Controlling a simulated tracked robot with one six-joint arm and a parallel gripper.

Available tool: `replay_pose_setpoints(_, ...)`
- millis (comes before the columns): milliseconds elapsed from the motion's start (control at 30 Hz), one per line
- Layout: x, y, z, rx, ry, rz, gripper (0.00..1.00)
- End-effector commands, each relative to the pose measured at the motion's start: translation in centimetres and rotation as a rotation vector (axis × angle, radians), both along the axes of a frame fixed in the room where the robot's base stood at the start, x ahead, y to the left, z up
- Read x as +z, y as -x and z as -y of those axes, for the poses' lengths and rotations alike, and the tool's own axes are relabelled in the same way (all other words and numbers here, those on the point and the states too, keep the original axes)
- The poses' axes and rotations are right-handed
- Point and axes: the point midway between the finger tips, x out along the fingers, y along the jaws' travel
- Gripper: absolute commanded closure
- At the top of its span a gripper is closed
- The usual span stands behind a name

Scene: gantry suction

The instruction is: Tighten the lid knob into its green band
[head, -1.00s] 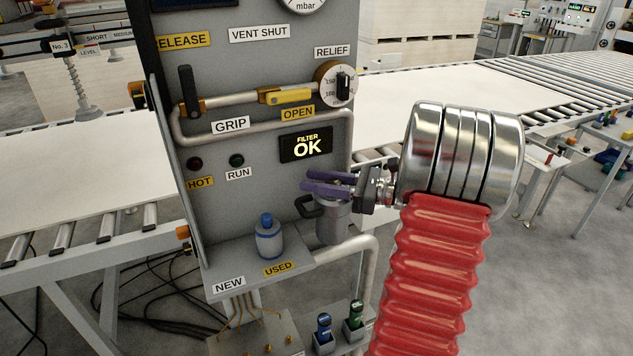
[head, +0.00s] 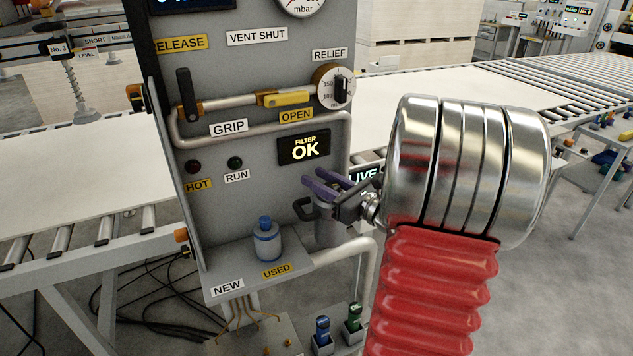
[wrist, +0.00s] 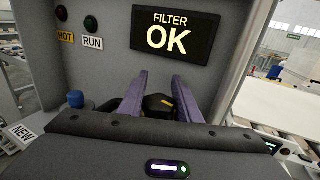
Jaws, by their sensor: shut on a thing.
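The filter canister (head: 326,232) is a grey cylinder with a black side handle (head: 303,209), standing in front of the panel. My gripper (head: 318,184), with purple fingers, is at its top. In the wrist view, the fingers lie on either side of the dark lid knob (wrist: 158,104), which carries a yellow mark. My gripper is shut on this knob. In the head view, the fingers and wrist hide the knob. The green band is not visible in either view. The filter display (head: 304,148) reads OK; it also shows in the wrist view (wrist: 172,35).
A blue-capped bottle (head: 266,240) stands on the shelf marked NEW and USED, left of the canister. A pipe (head: 365,265) bends down close to the canister's right. The panel (head: 250,70) rises directly behind my gripper. Conveyors flank it.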

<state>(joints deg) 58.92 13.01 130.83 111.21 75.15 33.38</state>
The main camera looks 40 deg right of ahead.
Motion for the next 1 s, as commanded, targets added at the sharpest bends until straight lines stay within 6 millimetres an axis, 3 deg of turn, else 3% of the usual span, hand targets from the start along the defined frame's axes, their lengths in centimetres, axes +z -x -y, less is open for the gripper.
replay_pose_setpoints(633,0.07,0.0,0.34,-0.071,0.002,0.002,0.92)
replay_pose_setpoints(667,0.07,0.0,0.34,-0.071,0.001,0.002,0.67)
replay_pose_setpoints(900,0.04,0.02,0.35,-0.071,0.001,0.001,0.51)
replay_pose_setpoints(1000,0.03,0.03,0.36,-0.071,0.001,0.001,0.51)
